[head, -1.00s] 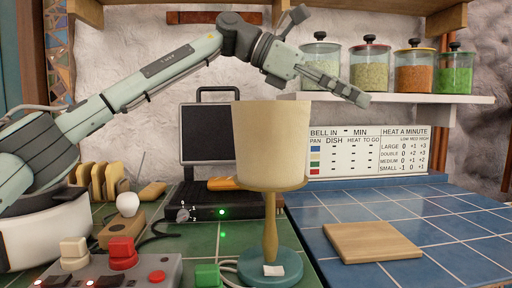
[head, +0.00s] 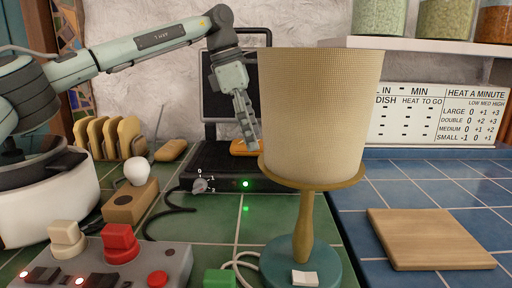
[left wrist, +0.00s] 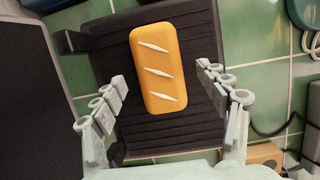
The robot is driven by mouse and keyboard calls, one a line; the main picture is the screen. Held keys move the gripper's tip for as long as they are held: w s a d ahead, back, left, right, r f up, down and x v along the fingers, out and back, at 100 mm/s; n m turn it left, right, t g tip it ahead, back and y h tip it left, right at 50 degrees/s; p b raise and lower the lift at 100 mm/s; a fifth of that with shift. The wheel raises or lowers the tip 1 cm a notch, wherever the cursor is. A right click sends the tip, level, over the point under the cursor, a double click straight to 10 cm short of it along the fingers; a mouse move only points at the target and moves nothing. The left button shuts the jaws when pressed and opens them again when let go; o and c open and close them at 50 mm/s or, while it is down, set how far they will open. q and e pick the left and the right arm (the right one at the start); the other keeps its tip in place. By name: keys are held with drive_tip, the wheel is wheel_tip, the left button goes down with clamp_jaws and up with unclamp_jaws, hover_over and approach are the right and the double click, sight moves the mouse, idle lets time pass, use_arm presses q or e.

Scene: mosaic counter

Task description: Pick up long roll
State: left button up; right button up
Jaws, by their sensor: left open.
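An orange-brown long roll (left wrist: 158,68) with white slashes lies on the black ridged plate of an open grill (left wrist: 190,128). In the head view the roll (head: 240,148) is partly hidden behind my left gripper (head: 248,132) and the lampshade. My left gripper points down over the grill, open. In the left wrist view its fingers (left wrist: 162,84) stand on either side of the roll, with gaps between them and it. Whether the fingertips are down at the roll's height I cannot tell. My right gripper is not in view.
A lamp (head: 318,120) stands close in front of the grill's right side. The grill's raised lid (head: 230,85) is behind. Left are bread slices (head: 108,137), another small roll (head: 171,150), a bulb block (head: 130,203) and a white pot (head: 45,205). A wooden board (head: 428,238) lies right.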

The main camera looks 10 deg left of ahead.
use_arm(q)
drive_tip(key=shift+d+f, duration=0.25)
drive_tip(key=shift+f, duration=0.45)
drive_tip(key=shift+r, duration=0.1)
drive_tip(key=c, duration=0.8)
